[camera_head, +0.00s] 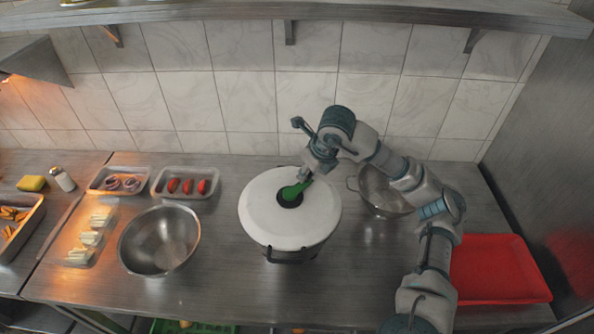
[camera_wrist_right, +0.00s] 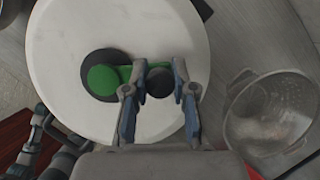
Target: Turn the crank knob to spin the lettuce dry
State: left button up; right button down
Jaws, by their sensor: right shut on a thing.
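The salad spinner has a round white lid (camera_head: 265,215) and stands in the middle of the counter. A green crank (camera_head: 293,191) sits on a dark hub at the lid's centre. In the right wrist view the green crank arm (camera_wrist_right: 103,79) runs from the hub to a dark knob (camera_wrist_right: 160,82). My right gripper (camera_head: 307,174) is over the lid's upper right part, and in the wrist view its fingers (camera_wrist_right: 158,75) are on both sides of the knob, shut on it. No lettuce shows; the lid covers the inside. My left gripper is not in view.
A steel bowl (camera_head: 159,241) stands left of the spinner. Trays of red pieces (camera_head: 186,183) and onion (camera_head: 120,181) lie behind it. A colander (camera_head: 382,190) sits to the right under my arm. A red tray (camera_head: 497,270) is at the far right. A shelf (camera_head: 300,13) hangs above.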

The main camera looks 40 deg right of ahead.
jog(key=c, duration=0.9)
grip_release()
jog(key=shift+d, duration=0.15)
jog(key=shift+o, duration=0.2)
jog(key=v, duration=1.2)
jog(key=shift+d, duration=0.1)
